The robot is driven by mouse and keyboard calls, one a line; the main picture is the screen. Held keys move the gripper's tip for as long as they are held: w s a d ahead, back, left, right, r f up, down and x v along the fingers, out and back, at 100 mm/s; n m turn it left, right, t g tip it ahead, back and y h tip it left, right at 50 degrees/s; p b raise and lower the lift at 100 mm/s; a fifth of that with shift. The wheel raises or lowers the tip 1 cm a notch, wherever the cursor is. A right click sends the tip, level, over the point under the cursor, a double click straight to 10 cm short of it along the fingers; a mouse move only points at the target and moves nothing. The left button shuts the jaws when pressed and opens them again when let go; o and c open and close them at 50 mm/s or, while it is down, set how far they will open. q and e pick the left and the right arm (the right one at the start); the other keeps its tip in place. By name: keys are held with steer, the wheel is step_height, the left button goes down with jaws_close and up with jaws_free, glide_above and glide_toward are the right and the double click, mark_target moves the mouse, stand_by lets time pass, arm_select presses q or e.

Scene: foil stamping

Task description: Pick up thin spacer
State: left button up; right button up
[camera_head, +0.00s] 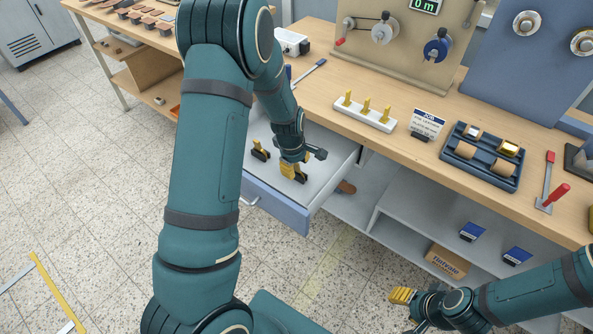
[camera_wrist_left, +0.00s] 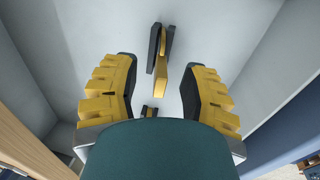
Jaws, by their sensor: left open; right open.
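Small black-and-yellow pieces lie in the open drawer (camera_head: 325,150); I cannot tell for sure which one is the thin spacer. One piece (camera_head: 260,150) lies left of my left gripper (camera_head: 293,172), which points down into the drawer. In the left wrist view, the yellow-padded fingers of my left gripper (camera_wrist_left: 160,78) are spread apart. A long piece with dark and yellow parts (camera_wrist_left: 161,55) lies ahead and between them, and a smaller one (camera_wrist_left: 149,111) is partly hidden by the wrist. Nothing appears gripped. My right gripper (camera_head: 408,307) is open and empty, low over the floor.
The wooden bench (camera_head: 345,75) holds a white block with three yellow pegs (camera_head: 365,112), a small sign (camera_head: 427,123), a dark blue tray (camera_head: 483,155) and a red-handled tool (camera_head: 553,198). Shelves with a cardboard box (camera_head: 446,262) are below. The drawer walls surround my left gripper.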

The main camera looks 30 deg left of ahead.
arm_select(q)
steer(key=shift+w+f, duration=0.25)
steer(key=shift+f, duration=1)
steer(key=shift+r, duration=0.1)
steer(key=shift+c, duration=0.4)
jaws_close()
steer(key=shift+r, duration=0.1)
step_height(320, 180, up, 10)
steer(key=shift+f+p, duration=0.1)
steer(key=shift+p, duration=1.05)
